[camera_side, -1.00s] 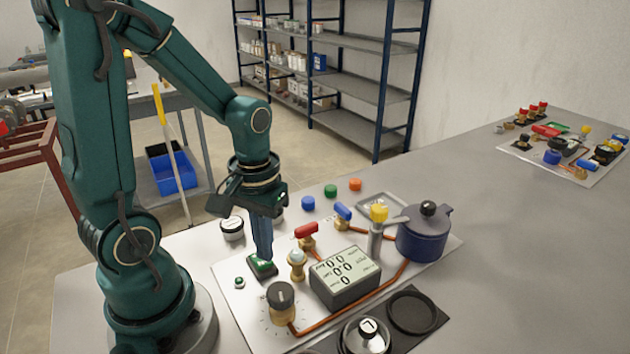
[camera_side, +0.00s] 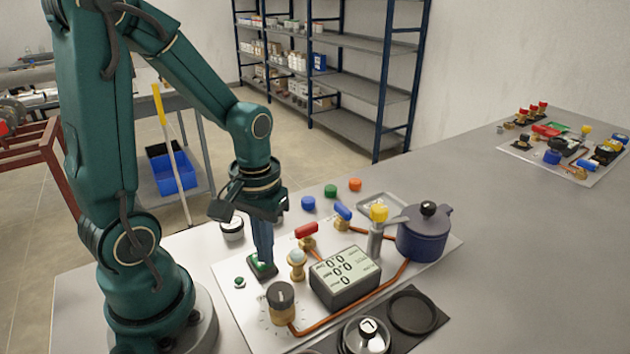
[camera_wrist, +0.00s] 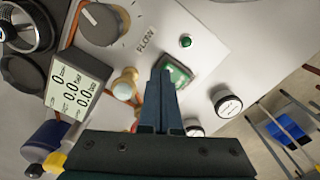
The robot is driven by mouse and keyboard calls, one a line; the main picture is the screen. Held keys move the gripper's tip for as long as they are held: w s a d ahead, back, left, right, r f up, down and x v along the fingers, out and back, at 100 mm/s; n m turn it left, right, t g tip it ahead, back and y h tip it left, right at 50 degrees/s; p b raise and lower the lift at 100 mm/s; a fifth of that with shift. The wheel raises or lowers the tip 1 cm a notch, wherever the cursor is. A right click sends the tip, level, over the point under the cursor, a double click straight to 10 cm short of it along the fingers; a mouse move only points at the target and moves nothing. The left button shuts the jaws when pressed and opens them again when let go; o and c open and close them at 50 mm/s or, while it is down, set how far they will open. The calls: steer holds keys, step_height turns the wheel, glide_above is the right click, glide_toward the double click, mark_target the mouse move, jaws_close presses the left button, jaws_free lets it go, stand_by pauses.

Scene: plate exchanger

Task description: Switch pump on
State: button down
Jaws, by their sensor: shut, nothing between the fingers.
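The pump switch (camera_side: 262,270) is a green rocker in a dark frame on the white panel (camera_side: 232,268). It also shows in the wrist view (camera_wrist: 180,75), partly covered by my fingertips. My gripper (camera_side: 264,262) is shut and empty, pointing straight down, with its tips at the switch. I cannot tell whether the tips touch or press the rocker. A small round green indicator (camera_side: 239,282) sits left of the switch. The grey display box (camera_side: 345,277) shows zeros, and these read 0 and 0.0 in the wrist view (camera_wrist: 78,90).
Close by are a brass fitting with a pale dome (camera_side: 297,262), a dark knob (camera_side: 281,297) and a red-handled valve (camera_side: 306,232). A blue-handled valve (camera_side: 343,214), a yellow-topped post (camera_side: 378,222) and a blue pot (camera_side: 424,235) stand further right.

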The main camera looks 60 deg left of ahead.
steer(key=shift+f, duration=0.65)
steer(key=shift+r, duration=3.55)
steer(key=s+d+r+m+t, duration=0.1)
steer(key=d+r+m+t, duration=0.4)
steer(key=d+m, duration=0.1)
steer(key=shift+s+d+r+t, duration=0.2)
steer(key=shift+s+r+t, duration=0.1)
steer(key=shift+s+r, duration=0.05)
